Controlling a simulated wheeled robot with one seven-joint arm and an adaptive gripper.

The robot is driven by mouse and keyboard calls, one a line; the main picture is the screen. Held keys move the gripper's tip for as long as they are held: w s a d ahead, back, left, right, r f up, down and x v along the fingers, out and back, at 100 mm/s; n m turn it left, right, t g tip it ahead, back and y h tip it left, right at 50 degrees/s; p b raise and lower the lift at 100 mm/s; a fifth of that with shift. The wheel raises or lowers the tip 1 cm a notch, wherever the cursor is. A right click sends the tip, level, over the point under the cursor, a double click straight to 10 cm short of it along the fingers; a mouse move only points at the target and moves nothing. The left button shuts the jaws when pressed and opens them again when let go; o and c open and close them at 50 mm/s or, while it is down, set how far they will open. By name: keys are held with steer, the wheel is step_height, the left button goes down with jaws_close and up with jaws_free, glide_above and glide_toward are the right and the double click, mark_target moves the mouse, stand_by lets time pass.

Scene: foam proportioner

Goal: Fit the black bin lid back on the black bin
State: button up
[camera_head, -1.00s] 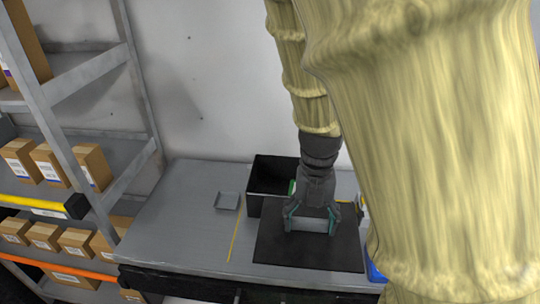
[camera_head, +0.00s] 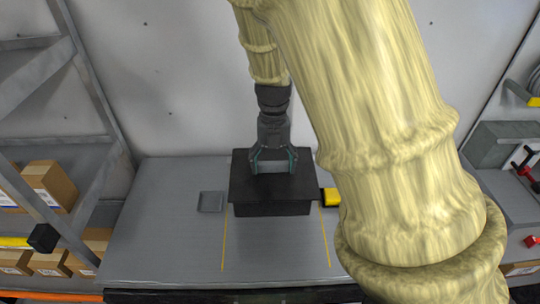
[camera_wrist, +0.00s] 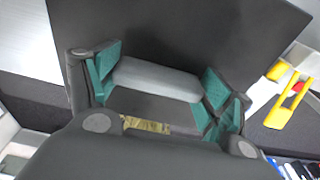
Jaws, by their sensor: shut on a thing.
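The black bin lid (camera_head: 300,187) is a flat dark plate with a grey handle, and it lies over the top of the black bin (camera_head: 272,209) in the head view. The bin stands upright on the grey table, with only its front wall showing. The lid overhangs the bin wall, and I cannot tell whether it is seated or just above the rim. My gripper (camera_head: 273,165) is above the lid, shut on its handle. In the wrist view the green fingers close on the two ends of the grey handle (camera_wrist: 158,78).
The grey table (camera_head: 160,240) has free room left and in front, with yellow lines beside the bin. A small grey tray (camera_head: 211,202) lies left. A yellow object (camera_head: 331,197) stands right of the bin. Shelves with cardboard boxes (camera_head: 50,184) stand at the left.

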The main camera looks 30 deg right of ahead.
mark_target(272, 157)
steer(key=w+d, duration=0.1)
steer(key=w+d+p, duration=0.1)
steer(key=w, duration=0.3)
steer(key=shift+d+f+p, duration=0.3)
steer(key=shift+d, duration=0.1)
steer(key=shift+s+a+f+p, duration=0.1)
steer(key=shift+s+f+p, duration=0.05)
steer(key=shift+f+p, duration=0.65)
steer(key=shift+f, duration=0.95)
steer(key=shift+r, duration=0.1)
steer(key=o, duration=1.1)
steer(key=shift+f, duration=0.2)
steer(key=shift+c, duration=0.2)
